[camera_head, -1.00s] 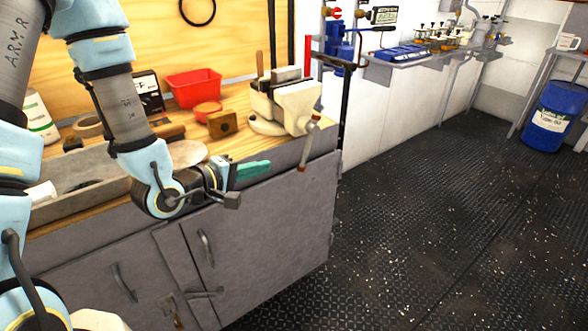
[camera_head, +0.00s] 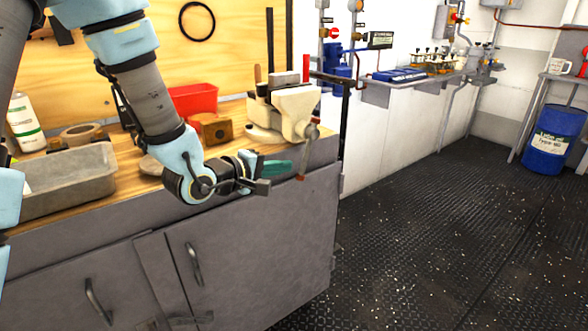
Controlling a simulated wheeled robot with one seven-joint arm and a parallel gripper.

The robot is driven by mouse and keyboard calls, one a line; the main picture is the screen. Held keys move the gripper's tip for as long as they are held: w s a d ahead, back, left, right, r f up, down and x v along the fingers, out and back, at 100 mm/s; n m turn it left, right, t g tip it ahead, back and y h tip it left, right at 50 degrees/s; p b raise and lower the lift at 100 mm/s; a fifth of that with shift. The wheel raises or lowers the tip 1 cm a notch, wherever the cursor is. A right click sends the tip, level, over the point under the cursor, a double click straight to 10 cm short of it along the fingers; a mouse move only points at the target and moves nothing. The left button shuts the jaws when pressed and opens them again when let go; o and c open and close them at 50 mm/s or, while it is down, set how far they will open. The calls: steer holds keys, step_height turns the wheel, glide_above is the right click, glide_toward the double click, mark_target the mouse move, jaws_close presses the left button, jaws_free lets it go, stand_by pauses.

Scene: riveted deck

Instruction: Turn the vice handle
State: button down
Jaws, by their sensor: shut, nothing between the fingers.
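A cream bench vice (camera_head: 290,108) stands on the right end of the wooden workbench. Its handle (camera_head: 305,158) is a thin bar with a reddish-brown lower end, hanging steeply down at the front of the vice. My gripper (camera_head: 287,167) has green fingers and points right, in front of the bench edge. The fingers are shut and empty. In the picture their tips lie just left of the handle's lower part; I cannot tell whether they touch it.
The workbench top (camera_head: 140,185) holds a grey metal tray (camera_head: 75,180), a red bin (camera_head: 195,100), a wooden block (camera_head: 211,129) and a white bottle (camera_head: 25,122). A tall dark post (camera_head: 345,125) stands right of the vice. The deck floor at right is clear.

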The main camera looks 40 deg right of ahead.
mark_target(303, 167)
steer(key=shift+x, duration=2.2)
steer(key=b, duration=0.1)
steer(key=f+h+b, duration=0.1)
steer(key=b, duration=0.1)
steer(key=shift+d+f, duration=0.3)
steer(key=shift+d+f+h+b, duration=0.2)
steer(key=shift+d+h+b, duration=0.2)
steer(key=shift+h+b, duration=0.5)
steer(key=shift+d+r+n+t+h+b, duration=0.15)
steer(key=shift+d+n+t+h+b, duration=0.15)
steer(key=shift+b, duration=0.5)
steer(key=shift+r, duration=0.1)
